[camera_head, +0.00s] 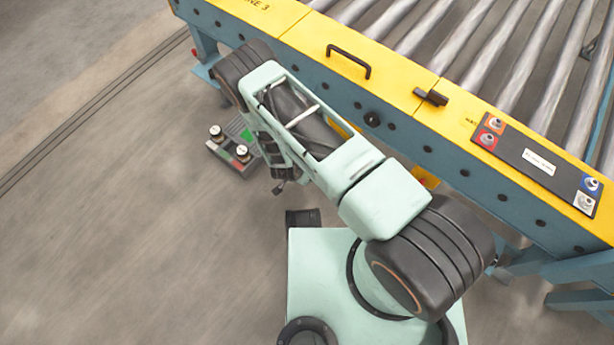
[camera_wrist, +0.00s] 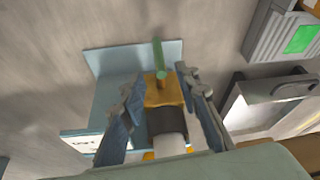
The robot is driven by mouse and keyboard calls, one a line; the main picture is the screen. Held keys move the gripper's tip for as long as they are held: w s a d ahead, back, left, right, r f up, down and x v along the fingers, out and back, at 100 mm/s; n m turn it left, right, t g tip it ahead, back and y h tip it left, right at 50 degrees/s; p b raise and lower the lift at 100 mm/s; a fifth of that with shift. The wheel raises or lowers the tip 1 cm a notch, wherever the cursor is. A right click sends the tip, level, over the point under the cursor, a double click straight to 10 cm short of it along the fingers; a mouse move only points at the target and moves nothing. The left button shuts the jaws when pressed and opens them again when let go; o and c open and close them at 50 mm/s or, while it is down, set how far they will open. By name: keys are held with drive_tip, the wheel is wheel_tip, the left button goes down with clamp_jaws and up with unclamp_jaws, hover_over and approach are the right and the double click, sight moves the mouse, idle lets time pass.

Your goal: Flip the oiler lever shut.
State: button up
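The oiler shows in the wrist view, with a brass-coloured block (camera_wrist: 163,92) above a dark band and a pale lower part. A green lever (camera_wrist: 158,55) stands out from the brass block and points up in the picture. The oiler sits in front of a light blue bracket (camera_wrist: 110,62). My gripper (camera_wrist: 158,88) is open, with one finger on each side of the brass block. The fingers appear apart from the block, but contact is hard to judge. The lever's tip reaches beyond the fingertips. In the head view, the oiler cannot be made out.
A grey box with a green panel (camera_wrist: 284,40) is at the wrist view's upper right. Below it is a pale casing with a dark handle (camera_wrist: 285,90). In the head view, a roller conveyor with a yellow edge (camera_head: 310,38) runs along the upper right. Open floor (camera_head: 110,240) lies left.

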drive_tip(key=b+x, duration=0.3)
drive_tip(key=x, duration=0.6)
drive_tip(key=shift+w+d+f+b, duration=0.1)
drive_tip(key=shift+d+f+b, duration=0.05)
drive_tip(key=shift+f+b, duration=0.2)
clamp_jaws()
